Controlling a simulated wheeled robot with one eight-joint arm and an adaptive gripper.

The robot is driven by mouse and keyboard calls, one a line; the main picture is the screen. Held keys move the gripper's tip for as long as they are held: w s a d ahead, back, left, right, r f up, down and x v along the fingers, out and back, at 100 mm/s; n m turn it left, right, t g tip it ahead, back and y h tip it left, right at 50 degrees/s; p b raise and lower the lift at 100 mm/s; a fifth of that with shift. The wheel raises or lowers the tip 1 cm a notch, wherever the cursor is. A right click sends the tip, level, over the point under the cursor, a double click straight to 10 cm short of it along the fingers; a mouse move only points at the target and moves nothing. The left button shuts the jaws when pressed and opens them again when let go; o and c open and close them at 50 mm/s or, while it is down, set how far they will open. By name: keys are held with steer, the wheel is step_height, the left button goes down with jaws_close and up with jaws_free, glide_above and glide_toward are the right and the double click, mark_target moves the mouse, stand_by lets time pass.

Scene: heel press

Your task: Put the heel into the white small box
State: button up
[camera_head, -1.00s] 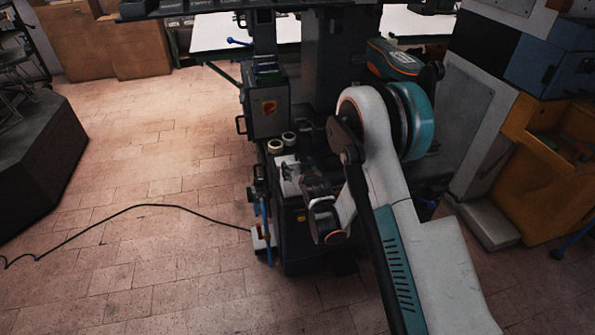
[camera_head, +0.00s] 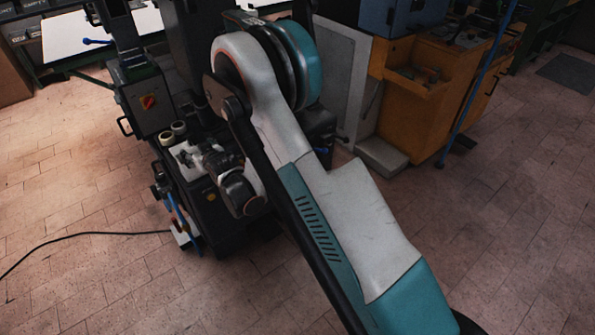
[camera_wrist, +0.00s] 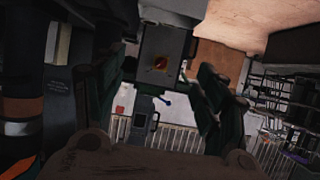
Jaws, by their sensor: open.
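My gripper (camera_wrist: 160,92) is open in the wrist view, with dark fingers at left and right and no object seen between them. In the head view my arm reaches over the dark machine (camera_head: 205,205), and its wrist end is beside the pale work surface there; the fingers are hard to make out. I cannot pick out the heel in either view. No thing is clearly a white small box; a small whitish object (camera_head: 185,238) sits low at the machine's front, too small to identify.
Two pale round rolls (camera_head: 172,133) stand on the machine by a grey control box (camera_head: 150,103) with a red-yellow switch. A black cable (camera_head: 90,235) crosses the tiled floor at left. An orange-brown cabinet (camera_head: 415,110) stands at right. The floor at lower right is open.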

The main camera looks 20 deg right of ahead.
steer(key=s+d+r+g+h, duration=0.1)
steer(key=s+d+r, duration=0.35)
steer(key=r, duration=0.25)
steer(key=s+d+r+m+g, duration=0.1)
steer(key=s+d+r, duration=0.35)
steer(key=r, duration=0.25)
steer(key=s+d+r+g+h, duration=0.1)
steer(key=s+d+r, duration=0.2)
steer(key=s+r, duration=0.25)
steer(key=s+d+r+m+g, duration=0.1)
steer(key=s+d, duration=0.3)
steer(key=s, duration=1)
steer(key=s+d+r+m+g+h, duration=0.1)
steer(key=s+d, duration=0.4)
steer(key=s, duration=1)
steer(key=shift+d+r+g, duration=0.2)
steer(key=shift+r+g, duration=0.05)
steer(key=shift+g, duration=0.15)
